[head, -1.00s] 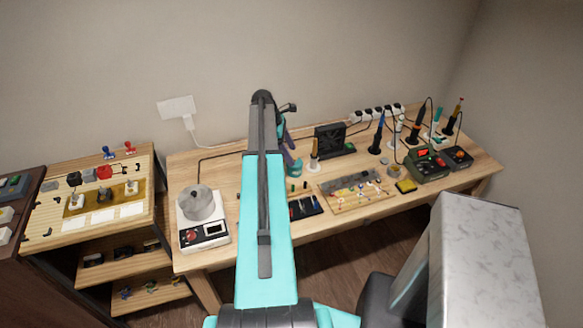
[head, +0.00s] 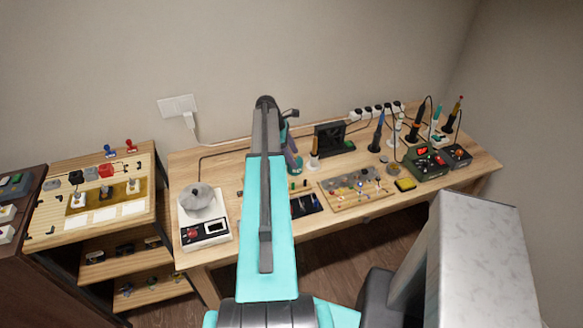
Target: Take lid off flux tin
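A small round tin (head: 393,170), which looks like the flux tin, sits on the right half of the workbench, behind the yellow pad (head: 405,185). It is too small to tell its lid from its body. My arm reaches forward over the middle of the bench. My gripper (head: 293,160) seems to be at its far end, mostly hidden behind the arm's upper link, well left of the tin. Its fingers cannot be made out.
A wooden parts board (head: 355,190) lies left of the tin. Soldering stations (head: 428,163) and upright irons stand right and behind. A black fan box (head: 330,139) stands at the back. A hot plate with a grey pot (head: 201,201) is at left.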

